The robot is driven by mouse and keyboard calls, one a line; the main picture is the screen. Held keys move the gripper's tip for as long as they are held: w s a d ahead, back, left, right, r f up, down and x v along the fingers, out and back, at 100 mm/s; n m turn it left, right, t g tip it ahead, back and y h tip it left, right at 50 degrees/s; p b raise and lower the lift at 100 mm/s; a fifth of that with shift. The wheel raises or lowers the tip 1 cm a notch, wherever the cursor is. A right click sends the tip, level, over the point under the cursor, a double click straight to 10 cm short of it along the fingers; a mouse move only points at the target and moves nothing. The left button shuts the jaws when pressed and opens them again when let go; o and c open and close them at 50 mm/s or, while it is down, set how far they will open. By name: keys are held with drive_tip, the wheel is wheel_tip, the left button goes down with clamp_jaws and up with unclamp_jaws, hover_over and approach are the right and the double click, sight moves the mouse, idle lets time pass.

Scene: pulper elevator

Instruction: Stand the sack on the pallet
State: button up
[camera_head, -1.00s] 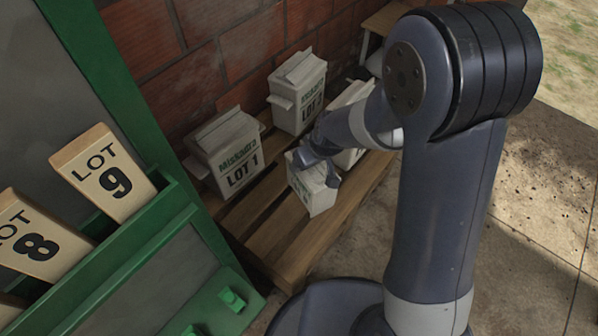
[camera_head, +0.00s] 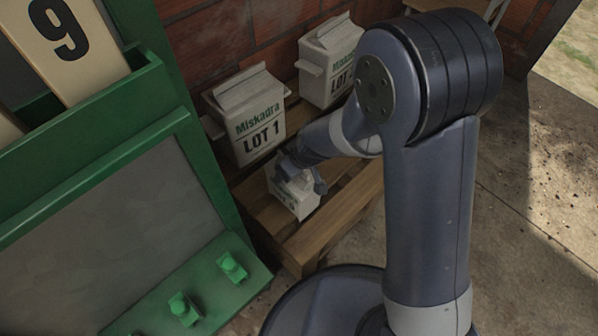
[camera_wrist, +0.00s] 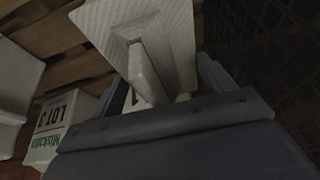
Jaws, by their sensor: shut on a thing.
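A white sack (camera_head: 294,194) is in my gripper (camera_head: 304,176), low over the front of the wooden pallet (camera_head: 330,225). My gripper is shut on its folded top. The sack looks slightly tilted in the head view; I cannot tell whether its base touches the slats. In the wrist view the sack (camera_wrist: 170,45) fills the top middle, in front of my gripper (camera_wrist: 160,95). Its printed label is mostly hidden.
A white sack marked LOT 1 (camera_head: 250,118) stands on the pallet just behind. Another white sack (camera_head: 330,62) stands farther back. A sack marked LOT 3 (camera_wrist: 55,125) shows in the wrist view. A green rack (camera_head: 130,90) with lot plates is at left, a brick wall behind.

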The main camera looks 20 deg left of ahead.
sight(305, 173)
drive_tip(key=shift+f+b, duration=1.45)
drive_tip(key=shift+f, duration=1.6)
drive_tip(key=o, duration=2)
drive_tip(key=shift+o, duration=0.2)
drive_tip(key=p+v, duration=0.4)
drive_tip(key=v, duration=0.8)
